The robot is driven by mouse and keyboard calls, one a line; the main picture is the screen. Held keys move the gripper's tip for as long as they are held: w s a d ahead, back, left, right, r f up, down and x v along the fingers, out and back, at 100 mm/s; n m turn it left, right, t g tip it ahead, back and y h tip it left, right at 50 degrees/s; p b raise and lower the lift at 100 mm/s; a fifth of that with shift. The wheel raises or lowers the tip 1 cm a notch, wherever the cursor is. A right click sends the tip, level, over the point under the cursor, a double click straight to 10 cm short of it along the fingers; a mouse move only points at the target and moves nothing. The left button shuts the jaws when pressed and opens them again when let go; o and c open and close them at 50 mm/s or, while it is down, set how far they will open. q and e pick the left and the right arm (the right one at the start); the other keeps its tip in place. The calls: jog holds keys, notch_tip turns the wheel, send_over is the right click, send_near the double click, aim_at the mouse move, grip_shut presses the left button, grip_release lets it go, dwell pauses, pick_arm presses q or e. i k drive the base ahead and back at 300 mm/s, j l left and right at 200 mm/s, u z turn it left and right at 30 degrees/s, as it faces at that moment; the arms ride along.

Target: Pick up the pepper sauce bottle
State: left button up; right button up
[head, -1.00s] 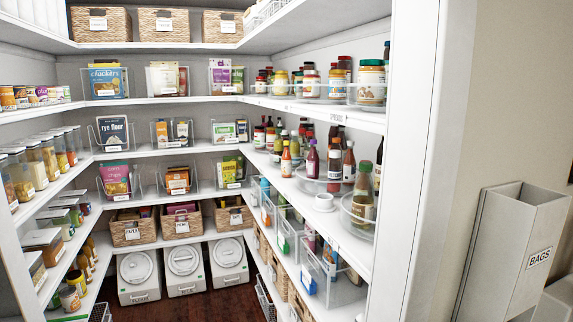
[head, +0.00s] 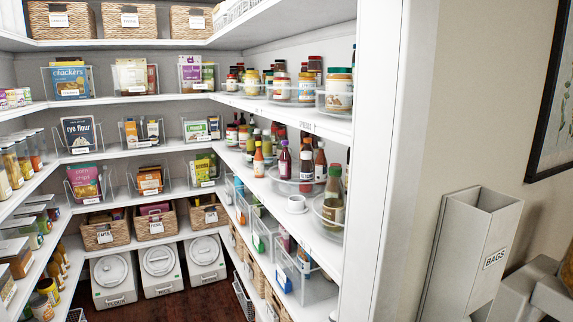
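Sauce bottles stand on the middle shelf of the right-hand wall. A small orange-red bottle (head: 258,161) stands toward the back of the group. Dark red bottles (head: 306,160) stand on a clear round tray (head: 290,187). A large dark bottle with a green neck (head: 333,197) stands upright on a nearer clear tray (head: 322,215). The labels are too small to read, so I cannot tell which is the pepper sauce bottle.
The shelf above (head: 300,121) holds jars. A white door frame (head: 378,150) edges the shelves on the right. A bin marked BAGS (head: 468,250) stands outside it. Dark floor (head: 190,302) is clear at lower middle.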

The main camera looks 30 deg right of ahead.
aim_at(259, 160)
jog(key=i+z, duration=0.2)
jog(key=z, duration=0.3)
jog(key=i+j+z, duration=0.15)
jog(key=z, duration=0.3)
jog(key=i+j+z, duration=0.1)
jog(key=z, duration=0.4)
jog(key=i+j+z, duration=0.1)
jog(key=j+z, duration=0.2)
jog(key=z, duration=0.15)
